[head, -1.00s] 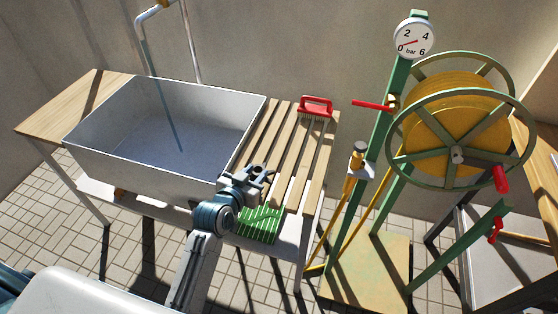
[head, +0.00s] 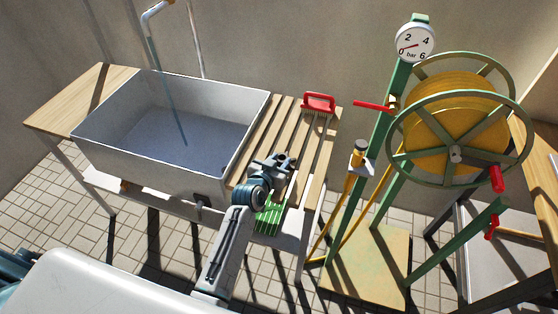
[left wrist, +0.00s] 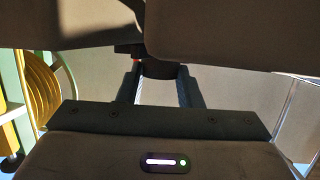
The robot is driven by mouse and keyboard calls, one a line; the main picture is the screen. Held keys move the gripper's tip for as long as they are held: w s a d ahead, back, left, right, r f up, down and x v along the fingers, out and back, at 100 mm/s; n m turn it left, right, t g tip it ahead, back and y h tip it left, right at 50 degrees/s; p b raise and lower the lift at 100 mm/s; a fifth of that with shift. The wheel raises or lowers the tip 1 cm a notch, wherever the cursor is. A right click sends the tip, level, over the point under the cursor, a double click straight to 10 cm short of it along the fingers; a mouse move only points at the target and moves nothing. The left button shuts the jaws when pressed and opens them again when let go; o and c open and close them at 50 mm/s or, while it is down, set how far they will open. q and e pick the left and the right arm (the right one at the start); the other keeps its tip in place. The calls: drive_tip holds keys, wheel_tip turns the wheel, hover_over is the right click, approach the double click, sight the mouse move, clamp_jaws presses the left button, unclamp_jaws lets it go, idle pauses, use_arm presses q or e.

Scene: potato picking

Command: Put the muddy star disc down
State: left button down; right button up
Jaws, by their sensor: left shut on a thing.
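My left gripper (head: 272,165) is above the wooden slatted rack (head: 289,133), to the right of the sink. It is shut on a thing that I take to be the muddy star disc. In the left wrist view, a dark rounded piece (left wrist: 160,69) sits between the two fingers; its star shape and mud cannot be made out. In the head view the gripper hides the disc, so I cannot tell whether it touches the slats. My right gripper is not in view.
The grey sink (head: 100,152) stands left of the rack. A red-handled brush or scraper (head: 319,102) lies at the rack's back. A green ribbed item (head: 269,219) is at its front edge. A yellow hose reel (head: 455,120) with a gauge (head: 415,43) stands at right.

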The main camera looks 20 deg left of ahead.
use_arm(q)
drive_tip(key=c, duration=1.5)
unclamp_jaws()
drive_tip(key=shift+f, duration=0.15)
drive_tip(key=o, duration=0.5)
drive_tip(key=b+v, duration=0.1)
drive_tip(key=v, duration=1)
drive_tip(key=shift+b, duration=0.4)
drive_tip(key=shift+s+a+r, duration=0.1)
drive_tip(key=shift+s+r, duration=0.25)
drive_tip(key=shift+s, duration=0.2)
